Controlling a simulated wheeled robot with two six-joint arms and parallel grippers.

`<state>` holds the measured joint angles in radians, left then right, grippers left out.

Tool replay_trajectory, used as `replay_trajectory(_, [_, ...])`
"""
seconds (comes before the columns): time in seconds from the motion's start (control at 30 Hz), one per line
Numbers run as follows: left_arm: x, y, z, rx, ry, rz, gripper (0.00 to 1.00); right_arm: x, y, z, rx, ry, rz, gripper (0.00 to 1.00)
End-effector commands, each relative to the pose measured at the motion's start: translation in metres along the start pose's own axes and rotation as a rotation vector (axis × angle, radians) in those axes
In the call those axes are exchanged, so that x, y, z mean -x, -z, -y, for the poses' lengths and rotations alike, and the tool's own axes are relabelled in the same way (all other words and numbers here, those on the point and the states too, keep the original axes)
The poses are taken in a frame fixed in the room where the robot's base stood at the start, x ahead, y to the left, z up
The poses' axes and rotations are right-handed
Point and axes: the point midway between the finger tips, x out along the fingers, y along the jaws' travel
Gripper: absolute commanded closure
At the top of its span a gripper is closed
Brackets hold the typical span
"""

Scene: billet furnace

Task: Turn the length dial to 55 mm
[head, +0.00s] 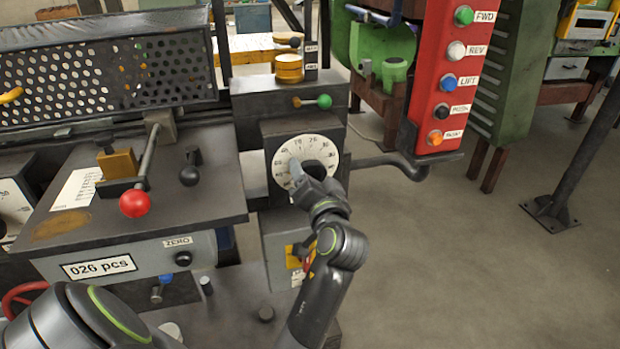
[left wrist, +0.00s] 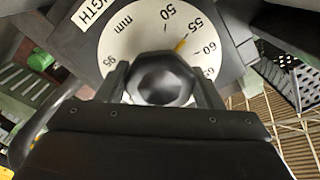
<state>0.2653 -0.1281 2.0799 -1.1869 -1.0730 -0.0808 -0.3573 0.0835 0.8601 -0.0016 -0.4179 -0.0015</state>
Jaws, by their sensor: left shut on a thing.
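The length dial (head: 283,157) is a round white face with black numbers on the front of the dark machine block. It also shows in the left wrist view (left wrist: 125,48), with "mm" and part of a label ending "GTH". My left gripper (head: 312,180) is at the dial's centre, covering its lower right part. In the left wrist view its fingers sit on both sides of the dark faceted knob (left wrist: 162,78), shut on it. A yellow pointer mark (left wrist: 180,45) above the knob points at or very near 55. My right gripper is not in view.
A green-knobbed lever (head: 323,101) sits just above the dial. A red button panel (head: 440,75) and a dark curved handle (head: 415,168) stand to the right. A red-balled lever (head: 134,203) is on the left bench. Open floor lies at lower right.

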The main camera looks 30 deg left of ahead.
Motion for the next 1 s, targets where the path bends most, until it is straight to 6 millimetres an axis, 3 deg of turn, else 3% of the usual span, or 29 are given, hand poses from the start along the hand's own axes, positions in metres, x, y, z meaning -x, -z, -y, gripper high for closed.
replay_trajectory(0.33, [0.0, -0.0001, 0.0, 0.001, 0.0, 0.001, 0.62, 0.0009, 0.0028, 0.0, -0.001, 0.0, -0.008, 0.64])
replay_trajectory(0.37, [0.0, -0.0001, 0.0, 0.001, 0.0, 0.001, 0.37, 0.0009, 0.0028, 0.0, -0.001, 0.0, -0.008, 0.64])
replay_trajectory(0.5, [0.0, -0.0001, 0.0, 0.001, 0.0, 0.0, 0.19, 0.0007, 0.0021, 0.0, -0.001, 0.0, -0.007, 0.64])
replay_trajectory(1.0, [-0.0006, 0.0009, -0.0007, 0.0, -0.003, -0.002, 0.18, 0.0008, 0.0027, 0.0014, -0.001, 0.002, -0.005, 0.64])
